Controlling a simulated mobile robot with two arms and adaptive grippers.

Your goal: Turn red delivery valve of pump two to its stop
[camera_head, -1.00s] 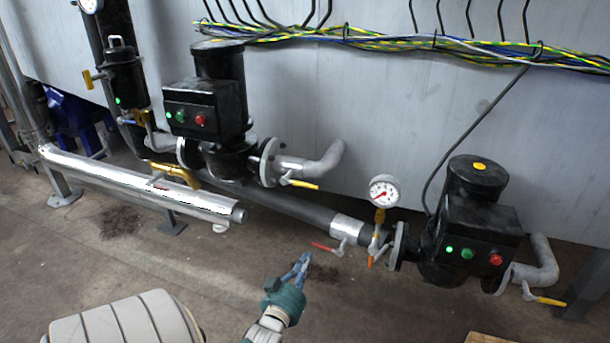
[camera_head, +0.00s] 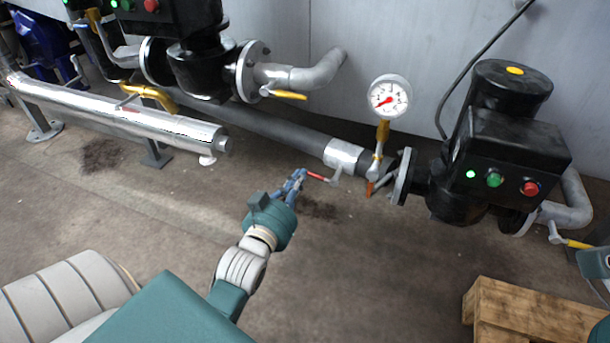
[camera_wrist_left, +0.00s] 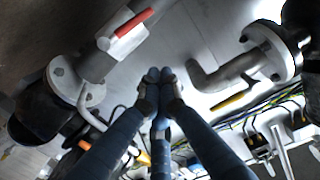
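The red valve handle (camera_head: 317,176) sticks out leftward from a small valve on the pipe by the right-hand black pump (camera_head: 500,150). In the left wrist view the red handle (camera_wrist_left: 135,23) lies up and left of the fingertips, beside a silver pipe sleeve. My left gripper (camera_head: 297,176) is just left of the handle's free end in the head view. In the wrist view the blue fingers (camera_wrist_left: 158,76) meet at their tips with nothing seen between them. A gap shows there between tips and handle; contact cannot be confirmed. My right gripper's fingers are not seen.
A silver pipe (camera_head: 120,118) runs along the left. A wooden pallet (camera_head: 535,312) lies at lower right. The floor below the valve is clear.

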